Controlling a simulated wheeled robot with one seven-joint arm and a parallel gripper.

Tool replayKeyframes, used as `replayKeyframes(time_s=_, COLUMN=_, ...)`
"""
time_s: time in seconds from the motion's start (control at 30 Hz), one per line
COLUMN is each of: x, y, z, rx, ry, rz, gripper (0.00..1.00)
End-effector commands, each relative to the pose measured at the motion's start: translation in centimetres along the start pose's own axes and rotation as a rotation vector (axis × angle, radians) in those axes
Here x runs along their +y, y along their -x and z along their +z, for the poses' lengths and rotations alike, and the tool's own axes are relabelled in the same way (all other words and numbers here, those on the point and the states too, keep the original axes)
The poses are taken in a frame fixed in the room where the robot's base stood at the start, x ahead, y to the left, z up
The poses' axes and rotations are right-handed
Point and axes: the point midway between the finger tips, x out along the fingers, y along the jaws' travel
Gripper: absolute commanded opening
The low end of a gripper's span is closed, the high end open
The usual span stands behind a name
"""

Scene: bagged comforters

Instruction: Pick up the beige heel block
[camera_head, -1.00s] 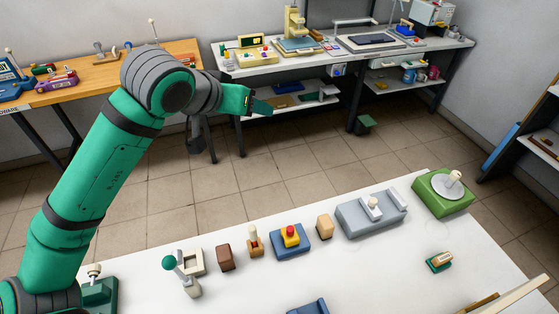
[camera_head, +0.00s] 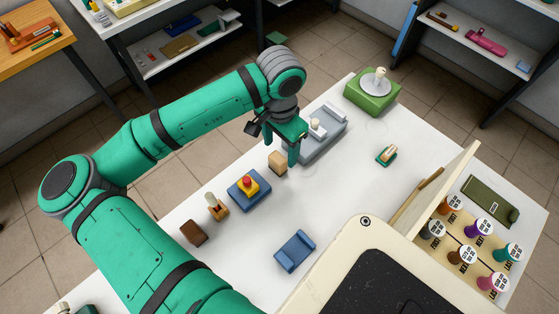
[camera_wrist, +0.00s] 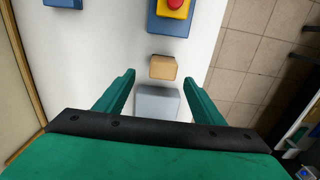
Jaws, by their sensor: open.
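The beige heel block (camera_head: 278,163) stands on the white table between a blue base with a red button and a grey fixture. It also shows in the wrist view (camera_wrist: 163,67), ahead of the fingertips and between their lines. My gripper (camera_head: 294,151) is above the table, just beside the block on the grey fixture's side. In the wrist view my gripper (camera_wrist: 163,85) has its two green fingers spread wide with nothing held. The block looks fully visible in the wrist view. Whether a finger touches it cannot be told from the head view, but they look apart.
The blue base with the red button (camera_head: 249,190) and the grey fixture (camera_head: 325,135) flank the block closely. A brown block (camera_head: 194,233), a green turntable (camera_head: 372,98) and a blue holder (camera_head: 295,251) stand farther off. The table's middle is mostly clear.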

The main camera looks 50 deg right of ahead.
Motion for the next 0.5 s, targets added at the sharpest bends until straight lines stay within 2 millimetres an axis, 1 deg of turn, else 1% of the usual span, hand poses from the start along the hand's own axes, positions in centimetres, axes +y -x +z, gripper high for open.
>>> replayKeyframes(time_s=0.03, x=-0.2, y=-0.6, z=0.2, rx=-0.001, ry=0.006, rz=0.0, gripper=0.62)
replayKeyframes(time_s=0.1, x=-0.2, y=-1.1, z=0.3, rx=-0.001, ry=0.008, rz=0.0, gripper=0.62)
replayKeyframes(time_s=0.27, x=-0.1, y=-2.0, z=-0.1, rx=0.0, ry=0.0, rz=0.0, gripper=0.62)
replayKeyframes(time_s=0.5, x=0.0, y=-5.2, z=-0.4, rx=0.0, ry=-0.01, rz=0.0, gripper=0.62)
